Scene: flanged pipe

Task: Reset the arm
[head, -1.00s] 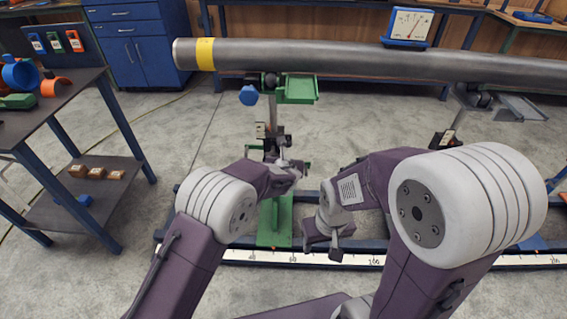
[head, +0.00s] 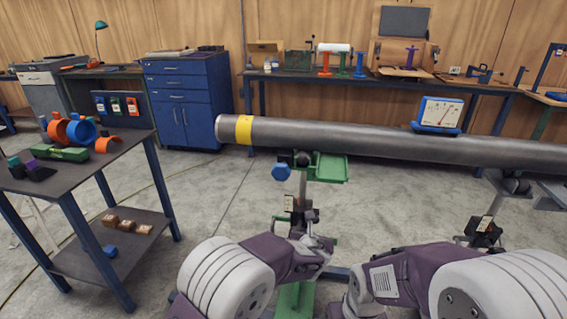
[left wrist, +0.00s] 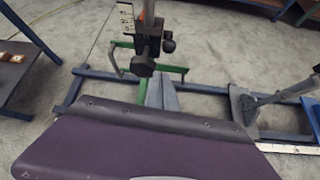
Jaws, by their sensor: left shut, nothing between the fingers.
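My left arm comes in at the bottom of the head view, and its gripper (head: 318,244) is small and partly hidden at the foot of the green stand. In the left wrist view the grey fingers (left wrist: 162,94) are together and empty, above the blue floor frame. My right arm is at the lower right of the head view; its gripper is cut off by the lower edge. The long grey pipe (head: 350,139) with a yellow band (head: 244,130) lies across stands beyond both arms. Neither arm visibly touches it.
A white-faced gauge (head: 440,112) sits on the pipe. A dark side table (head: 80,176) with coloured parts is at left. Concrete floor (head: 215,205) between is clear.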

